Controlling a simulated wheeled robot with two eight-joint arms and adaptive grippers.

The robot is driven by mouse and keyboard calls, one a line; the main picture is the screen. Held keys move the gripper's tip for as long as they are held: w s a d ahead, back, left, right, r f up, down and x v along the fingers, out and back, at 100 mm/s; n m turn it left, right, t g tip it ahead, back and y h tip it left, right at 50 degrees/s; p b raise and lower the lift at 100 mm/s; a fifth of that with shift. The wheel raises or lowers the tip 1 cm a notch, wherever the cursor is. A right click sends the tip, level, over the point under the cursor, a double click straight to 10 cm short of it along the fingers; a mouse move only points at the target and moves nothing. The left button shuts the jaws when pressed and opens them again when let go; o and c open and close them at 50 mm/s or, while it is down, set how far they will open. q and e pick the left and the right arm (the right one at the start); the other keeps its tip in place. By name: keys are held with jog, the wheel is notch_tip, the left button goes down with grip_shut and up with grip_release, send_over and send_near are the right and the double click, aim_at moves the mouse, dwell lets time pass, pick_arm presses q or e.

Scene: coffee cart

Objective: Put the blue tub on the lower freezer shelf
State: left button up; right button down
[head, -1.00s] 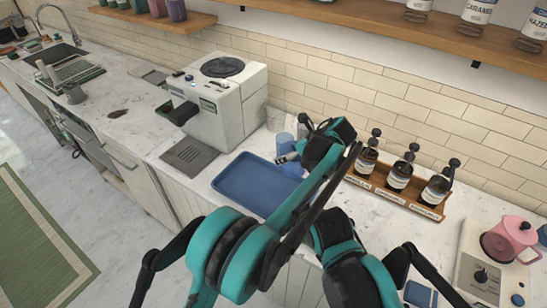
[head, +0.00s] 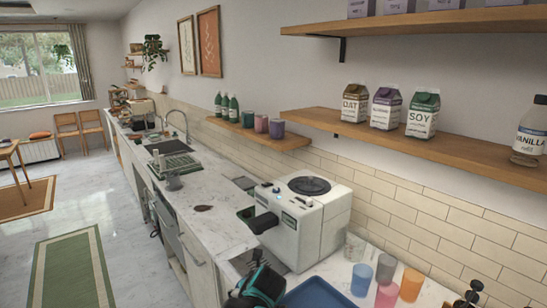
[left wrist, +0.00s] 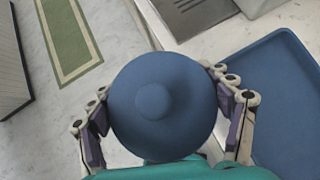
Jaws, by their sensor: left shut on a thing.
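A round blue tub (left wrist: 180,125) with a raised knob in the middle of its top fills the centre of the left wrist view. My left gripper (left wrist: 163,100) has a finger on each side of it and is shut on it. The tub is above the floor and counter edge, just left of the blue tray. In the head view a teal and black part of my arm shows at the bottom, but no fingertips or tub can be made out. I see no freezer shelf that I can identify.
A blue tray (head: 318,296) lies on the counter (head: 216,232) in front of the white coffee machine (head: 305,222). Several cups, including an orange cup (head: 411,285), stand right of the tray. Open floor (head: 128,215) with a green rug (head: 70,270) lies to the left.

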pick_arm(q)
jog(key=s+a+f+b, duration=0.1)
jog(key=s+a+f, duration=0.1)
jog(key=s+a, duration=0.5)
jog(key=a, duration=0.4)
jog(key=shift+a, duration=0.15)
jog(key=shift+w+f, duration=0.1)
